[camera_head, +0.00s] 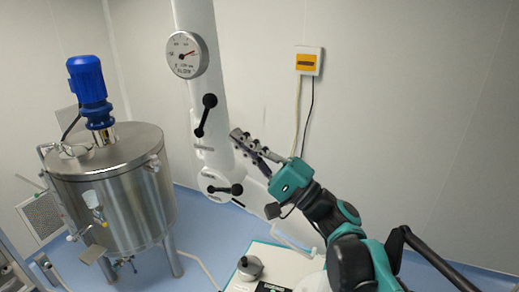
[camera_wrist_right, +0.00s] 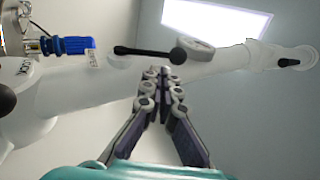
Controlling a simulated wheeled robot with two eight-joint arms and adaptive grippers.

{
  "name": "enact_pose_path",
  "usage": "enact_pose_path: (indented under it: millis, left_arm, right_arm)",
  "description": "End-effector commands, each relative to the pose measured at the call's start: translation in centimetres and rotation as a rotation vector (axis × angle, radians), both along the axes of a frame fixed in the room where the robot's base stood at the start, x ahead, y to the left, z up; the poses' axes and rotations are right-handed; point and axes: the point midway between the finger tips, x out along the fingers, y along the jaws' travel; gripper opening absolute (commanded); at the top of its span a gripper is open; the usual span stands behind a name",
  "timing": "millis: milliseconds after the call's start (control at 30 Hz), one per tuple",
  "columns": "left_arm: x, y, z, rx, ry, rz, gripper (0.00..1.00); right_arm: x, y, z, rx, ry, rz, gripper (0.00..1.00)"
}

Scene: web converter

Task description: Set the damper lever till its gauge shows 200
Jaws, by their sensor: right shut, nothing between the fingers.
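A round white gauge (camera_head: 187,54) sits high on the white duct. Its red needle points right and slightly up; the numbers are too small to read. A black lever (camera_head: 205,115) with a ball at its end is on the duct just below the gauge, tilted. It also shows in the right wrist view (camera_wrist_right: 148,51), beyond the fingertips. A second black lever (camera_head: 225,189) lies nearly level lower down; labels do not tell which is the damper's. My right gripper (camera_head: 237,134) is shut and empty, to the right of the upper lever and apart from it. My left gripper is not in view.
A steel tank (camera_head: 115,190) with a blue motor (camera_head: 88,82) stands at the left. A yellow and white wall box (camera_head: 308,61) with hanging cables is behind my right arm. A white-topped unit (camera_head: 275,270) stands low in front. The wall at the right is clear.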

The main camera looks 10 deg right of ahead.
Motion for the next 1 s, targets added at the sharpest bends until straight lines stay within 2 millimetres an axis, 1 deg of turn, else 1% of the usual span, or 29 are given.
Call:
enact_pose_path:
  millis: [33,100,300,500,800,1000]
  left_arm:
    - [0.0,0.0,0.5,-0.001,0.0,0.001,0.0]
    - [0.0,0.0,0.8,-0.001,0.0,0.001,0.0]
    - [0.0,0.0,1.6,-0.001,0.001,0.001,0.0]
    - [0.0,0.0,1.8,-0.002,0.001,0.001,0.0]
    - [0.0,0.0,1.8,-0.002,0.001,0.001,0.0]
    - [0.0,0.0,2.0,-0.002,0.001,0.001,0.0]
  right_arm:
    - [0.6,0.8,0.8,0.001,0.001,0.005,0.0]
    - [1.3,1.7,1.4,-0.001,0.0,0.005,0.0]
    - [2.9,3.5,2.6,0.001,0.001,0.003,0.0]
    - [3.4,4.1,2.9,-0.001,0.001,0.0,0.0]
    - [3.5,4.1,2.9,-0.001,0.001,0.0,0.0]
    - [4.1,4.9,3.7,-0.001,0.001,0.0,0.0]
